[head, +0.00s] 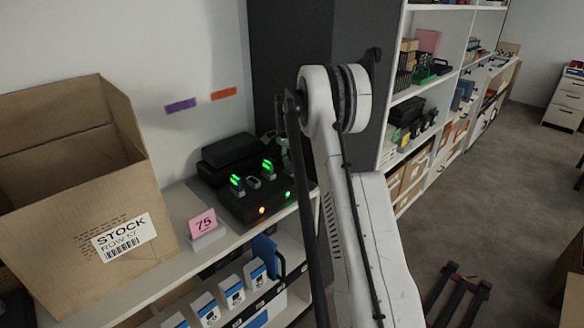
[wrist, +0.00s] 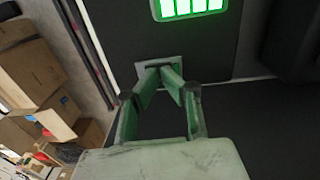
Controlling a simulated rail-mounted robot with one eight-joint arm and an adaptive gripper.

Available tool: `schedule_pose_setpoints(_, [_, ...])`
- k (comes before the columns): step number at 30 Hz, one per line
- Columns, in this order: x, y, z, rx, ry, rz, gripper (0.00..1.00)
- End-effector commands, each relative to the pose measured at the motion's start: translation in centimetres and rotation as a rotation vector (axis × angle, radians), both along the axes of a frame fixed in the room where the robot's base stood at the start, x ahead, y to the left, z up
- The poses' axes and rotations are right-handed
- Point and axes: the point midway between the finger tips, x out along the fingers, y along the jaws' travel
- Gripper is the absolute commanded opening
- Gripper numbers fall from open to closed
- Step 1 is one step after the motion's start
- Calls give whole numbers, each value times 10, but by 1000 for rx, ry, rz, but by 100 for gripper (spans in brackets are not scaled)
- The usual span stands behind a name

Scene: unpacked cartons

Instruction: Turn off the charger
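The charger (head: 232,206) is a black box on the white shelf top in the head view. It has green-lit displays on top, with an orange light (head: 262,210) and a green light (head: 288,195) on its front. In the wrist view, the dark charger surface (wrist: 205,50) shows a bright green display (wrist: 188,8) at the top. Below it is a grey-framed dark recess, perhaps a switch (wrist: 143,72). My gripper's green fingers (wrist: 162,74) converge at this recess. Their tips are close together; contact and what lies between them are unclear.
An open carton (head: 60,215) stands left of the charger. A pink "75" card (head: 203,222) stands in front of it. A dark case (head: 232,150) lies behind. Boxes (head: 208,309) fill the shelf below. Shelving (head: 395,95) and open floor (head: 465,190) lie to the right.

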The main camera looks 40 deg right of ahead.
Motion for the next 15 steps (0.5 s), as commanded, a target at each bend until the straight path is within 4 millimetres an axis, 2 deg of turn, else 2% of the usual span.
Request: schedule_pose_setpoints(15, [5,1,4,0,2,1,0])
